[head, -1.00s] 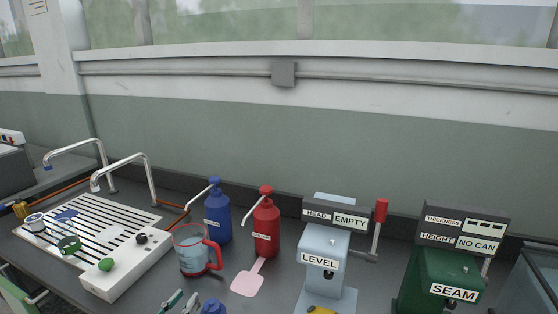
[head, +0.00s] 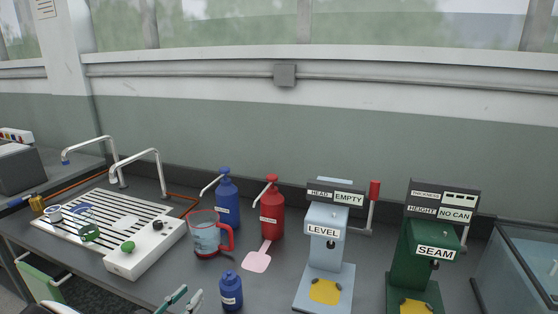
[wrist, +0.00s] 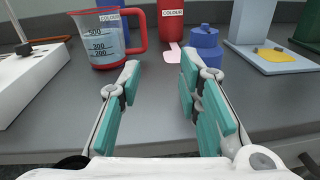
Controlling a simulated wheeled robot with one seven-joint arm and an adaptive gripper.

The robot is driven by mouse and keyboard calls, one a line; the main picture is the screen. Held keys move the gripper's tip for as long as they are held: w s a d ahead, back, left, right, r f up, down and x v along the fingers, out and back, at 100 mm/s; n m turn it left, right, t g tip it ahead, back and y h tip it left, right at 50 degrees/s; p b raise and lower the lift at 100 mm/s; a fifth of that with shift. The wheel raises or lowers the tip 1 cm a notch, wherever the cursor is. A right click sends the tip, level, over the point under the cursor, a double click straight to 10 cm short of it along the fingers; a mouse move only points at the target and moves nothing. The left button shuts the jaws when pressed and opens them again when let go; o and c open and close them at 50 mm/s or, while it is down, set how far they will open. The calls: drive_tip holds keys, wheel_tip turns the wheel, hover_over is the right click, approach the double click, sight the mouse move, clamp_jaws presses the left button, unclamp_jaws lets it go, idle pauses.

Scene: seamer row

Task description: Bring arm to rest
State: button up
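My gripper (wrist: 160,72) is open and empty in the wrist view, its two teal fingers apart with bare grey counter between them. In the head view only the fingertips (head: 184,300) show at the bottom edge, in front of the counter and left of a small blue bottle (head: 231,291). The rest of my arm is mostly out of sight. In the wrist view the small blue bottle (wrist: 205,45) appears just beyond the right fingertip. A red-handled measuring jug (wrist: 100,42) stands beyond the left fingertip.
A white slotted tray (head: 150,262) with taps stands at left. Blue (head: 227,203) and red (head: 271,212) pump bottles and a pink paddle (head: 257,262) are mid-counter. The LEVEL press (head: 325,255), green SEAM machine (head: 413,262) and a glass tank (head: 525,265) stand right.

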drive_tip(key=w+d+r+m+g+h, duration=0.35)
drive_tip(key=d+r+m+g, duration=0.4)
drive_tip(key=d, duration=0.65)
drive_tip(key=s+d+r+m+g+y, duration=0.1)
drive_tip(key=s+d+r+m+g, duration=0.2)
drive_tip(key=d+r, duration=0.4)
drive_tip(key=s+d+r+m+g+y, duration=0.15)
drive_tip(key=d+r+m, duration=0.3)
drive_tip(key=d, duration=0.45)
drive_tip(key=s+d+r+m+g+y, duration=0.3)
drive_tip(key=s+d+r+m+y, duration=0.15)
drive_tip(key=s+d+m, duration=0.4)
drive_tip(key=s+d+r+m+t+y, duration=0.1)
drive_tip(key=s+m, duration=0.1)
drive_tip(key=s, duration=0.3)
drive_tip(key=s+r+m+t+y, duration=0.1)
drive_tip(key=s+m, duration=0.1)
drive_tip(key=s, duration=0.3)
drive_tip(key=s+d+r+m+t+y+p, duration=0.1)
drive_tip(key=s+m, duration=0.2)
drive_tip(key=s, duration=0.1)
drive_tip(key=shift+s+d+y, duration=0.35)
drive_tip(key=shift+s, duration=0.05)
